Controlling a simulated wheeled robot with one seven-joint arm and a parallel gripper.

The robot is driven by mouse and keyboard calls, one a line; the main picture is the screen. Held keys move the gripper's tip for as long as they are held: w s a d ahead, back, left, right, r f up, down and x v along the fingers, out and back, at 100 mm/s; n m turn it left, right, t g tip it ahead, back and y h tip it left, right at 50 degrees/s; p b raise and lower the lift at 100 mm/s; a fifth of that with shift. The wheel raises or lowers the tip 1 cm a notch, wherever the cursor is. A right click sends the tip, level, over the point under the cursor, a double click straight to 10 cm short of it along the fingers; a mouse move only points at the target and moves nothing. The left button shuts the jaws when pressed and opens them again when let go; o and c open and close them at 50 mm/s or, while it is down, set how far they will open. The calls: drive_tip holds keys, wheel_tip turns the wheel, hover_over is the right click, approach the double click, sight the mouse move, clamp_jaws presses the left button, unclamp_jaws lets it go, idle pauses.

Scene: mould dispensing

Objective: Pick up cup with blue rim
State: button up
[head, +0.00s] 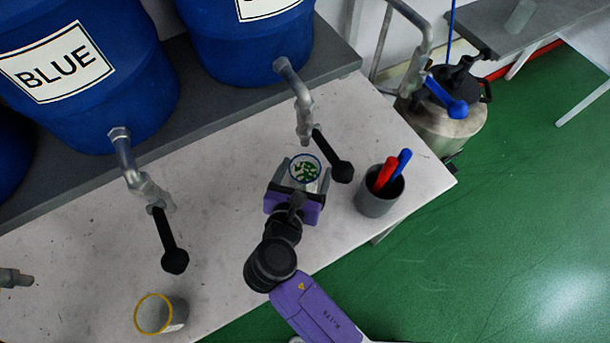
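The cup with the blue rim (305,168) is under the spout of the right-hand blue barrel, with green and white contents showing inside. My gripper (304,178) reaches up to it from the front, with one finger on each side of the cup. The lower part of the cup is hidden behind the purple gripper body. I cannot tell whether the fingers touch the cup or whether it rests on the table.
A yellow-rimmed cup (154,314) stands at the table's front left. A grey holder (379,200) with red and blue handled items stands close to the right of my gripper. Black tap handles (335,160) and (172,245) hang over the white table (225,225).

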drive_tip(key=c, duration=1.4)
drive_tip(key=shift+r, duration=0.15)
clamp_jaws()
